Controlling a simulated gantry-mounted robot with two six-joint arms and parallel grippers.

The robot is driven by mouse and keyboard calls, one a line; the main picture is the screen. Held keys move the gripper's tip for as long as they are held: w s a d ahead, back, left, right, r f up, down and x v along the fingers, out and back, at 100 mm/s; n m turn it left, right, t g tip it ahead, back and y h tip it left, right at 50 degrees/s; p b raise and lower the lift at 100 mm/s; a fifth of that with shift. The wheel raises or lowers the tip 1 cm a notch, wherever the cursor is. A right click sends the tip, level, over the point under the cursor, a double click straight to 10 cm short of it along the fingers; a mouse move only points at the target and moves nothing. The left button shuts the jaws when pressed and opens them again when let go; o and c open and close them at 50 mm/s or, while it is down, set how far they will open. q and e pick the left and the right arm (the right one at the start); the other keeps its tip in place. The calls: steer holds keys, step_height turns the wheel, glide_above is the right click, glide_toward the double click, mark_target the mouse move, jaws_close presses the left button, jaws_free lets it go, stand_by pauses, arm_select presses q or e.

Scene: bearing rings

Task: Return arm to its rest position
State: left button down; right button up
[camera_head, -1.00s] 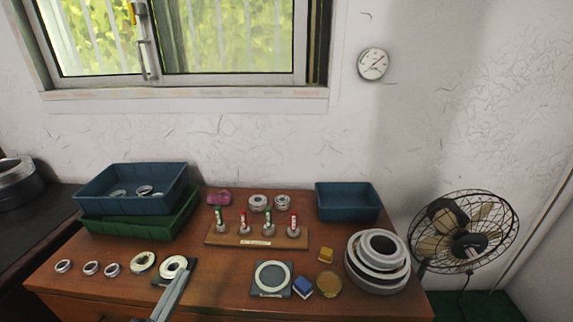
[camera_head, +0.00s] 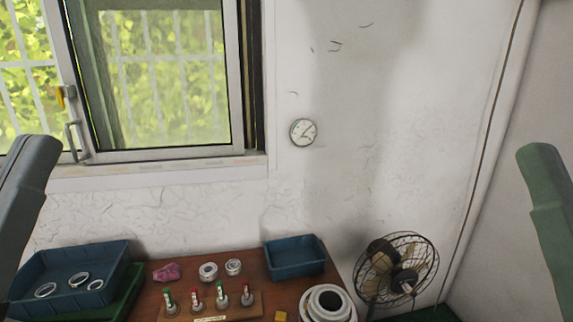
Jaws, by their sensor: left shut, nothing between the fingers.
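My left gripper (camera_head: 28,165) is a grey shape raised at the left edge, in front of the wall below the window. It is shut and empty, well apart from the workbench things. Part of my right arm (camera_head: 551,200) stands raised at the right edge; whether its jaws are open or shut does not show. The table (camera_head: 290,288) is at the bottom of the view, and its front part is out of frame.
Blue bin with rings (camera_head: 110,254) sits on a green bin (camera_head: 131,290) at left. Rack with several colored-top pegs (camera_head: 240,310), pink lump (camera_head: 166,272), two rings, blue bin (camera_head: 295,271) and stacked rings (camera_head: 342,296) follow. Fan (camera_head: 397,270) stands right; gauge (camera_head: 302,132) hangs on the wall.

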step_height(320, 180, up, 34)
steer(key=p, duration=3)
steer(key=shift+f, duration=0.15)
steer(key=shift+w+f, duration=0.1)
